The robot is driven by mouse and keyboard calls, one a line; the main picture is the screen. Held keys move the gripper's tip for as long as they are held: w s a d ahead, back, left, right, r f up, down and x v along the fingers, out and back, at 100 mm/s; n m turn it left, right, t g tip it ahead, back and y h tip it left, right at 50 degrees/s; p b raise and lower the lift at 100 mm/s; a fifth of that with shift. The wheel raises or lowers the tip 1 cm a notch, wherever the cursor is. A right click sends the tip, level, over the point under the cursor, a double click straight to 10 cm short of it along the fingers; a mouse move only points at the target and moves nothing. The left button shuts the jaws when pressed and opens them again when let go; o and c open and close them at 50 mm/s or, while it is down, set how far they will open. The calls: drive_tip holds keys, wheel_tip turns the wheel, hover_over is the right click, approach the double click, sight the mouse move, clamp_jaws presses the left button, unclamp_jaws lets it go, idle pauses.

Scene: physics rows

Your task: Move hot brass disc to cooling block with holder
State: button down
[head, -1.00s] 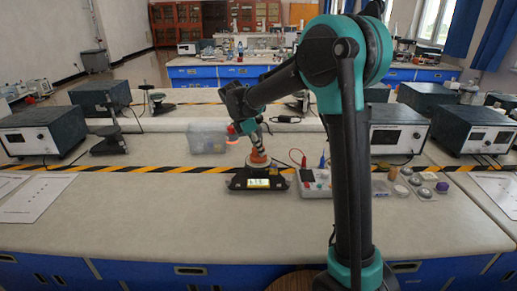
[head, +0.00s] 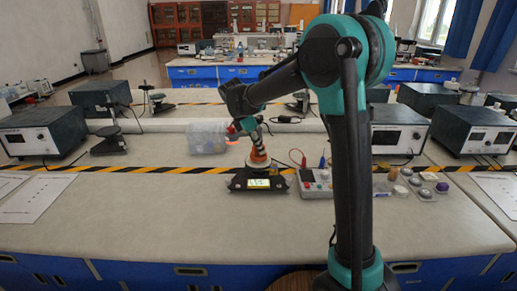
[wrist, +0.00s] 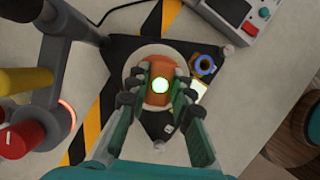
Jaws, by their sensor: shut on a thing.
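My gripper (wrist: 161,92) points down over a black three-cornered base. Its two fingers are shut on an orange round piece (wrist: 158,98), which looks like the holder. A bright green round spot shows on its top. Below it is a pale round plate (wrist: 130,82) on the black base (wrist: 125,50). In the head view the orange piece (head: 259,156) is at the gripper's tip, above the base (head: 237,184) with its lit display. I cannot tell whether it touches the plate. I cannot make out the brass disc or the cooling block for certain.
A grey stand with a red-glowing edge (wrist: 68,115), a red knob (wrist: 20,138) and a yellow part (wrist: 25,80) is close left of my gripper. A clear box (head: 207,138) stands behind. A control box (head: 316,183) is to the right.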

drive_tip(key=shift+r, duration=0.2)
drive_tip(key=shift+r, duration=0.45)
drive_tip(key=s+d, duration=0.1)
drive_tip(key=d, duration=0.5)
idle(0.7)
drive_tip(key=s+d+f, duration=0.1)
drive_tip(key=d+f, duration=0.1)
drive_tip(key=d, duration=0.3)
drive_tip(key=shift+d+f, duration=0.3)
drive_tip(key=shift+d, duration=0.1)
idle(0.3)
